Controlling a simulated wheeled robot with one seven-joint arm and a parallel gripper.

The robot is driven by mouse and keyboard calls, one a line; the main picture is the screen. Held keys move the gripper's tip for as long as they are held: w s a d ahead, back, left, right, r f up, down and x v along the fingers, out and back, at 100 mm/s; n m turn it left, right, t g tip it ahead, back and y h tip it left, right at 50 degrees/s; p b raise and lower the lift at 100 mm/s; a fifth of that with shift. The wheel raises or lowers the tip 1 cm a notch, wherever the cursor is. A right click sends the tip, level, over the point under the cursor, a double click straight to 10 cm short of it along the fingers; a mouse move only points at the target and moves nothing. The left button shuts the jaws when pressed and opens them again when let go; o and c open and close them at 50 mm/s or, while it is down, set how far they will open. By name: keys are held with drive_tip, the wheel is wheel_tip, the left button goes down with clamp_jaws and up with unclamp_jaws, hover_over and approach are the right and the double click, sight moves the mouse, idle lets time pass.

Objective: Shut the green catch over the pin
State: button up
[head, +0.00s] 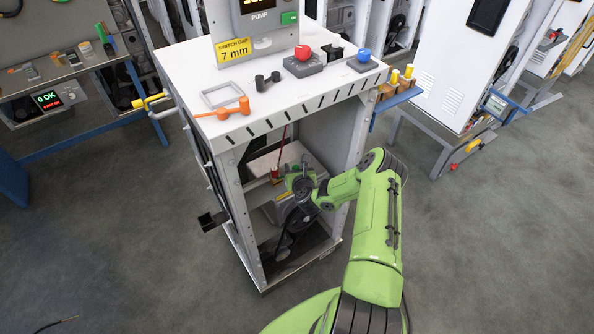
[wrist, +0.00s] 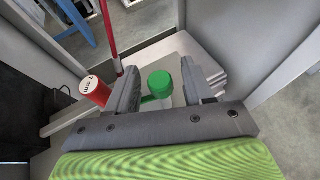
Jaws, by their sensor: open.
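The green catch (wrist: 160,84) shows in the wrist view as a round green knob with a short green arm reaching to the lower left. It lies between the two fingers of my gripper (wrist: 160,67), which are apart, with a gap visible on the knob's right. In the head view my gripper (head: 300,180) reaches into the open lower bay of the white cabinet (head: 228,172). A red cylinder with a white labelled top (wrist: 94,91) stands just left of the left finger. I cannot make out the pin for certain.
A thin red rod (wrist: 108,32) rises behind the left finger. Cabinet uprights flank the bay opening. On the cabinet top are an orange tool (head: 222,112), a red button box (head: 303,62) and a blue knob (head: 363,57). Grey floor is clear around the cabinet.

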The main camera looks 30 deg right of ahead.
drive_tip(key=b+v, duration=1)
drive_tip(key=v, duration=0.5)
drive_tip(key=shift+s+r, duration=0.15)
drive_tip(key=shift+s, duration=0.2)
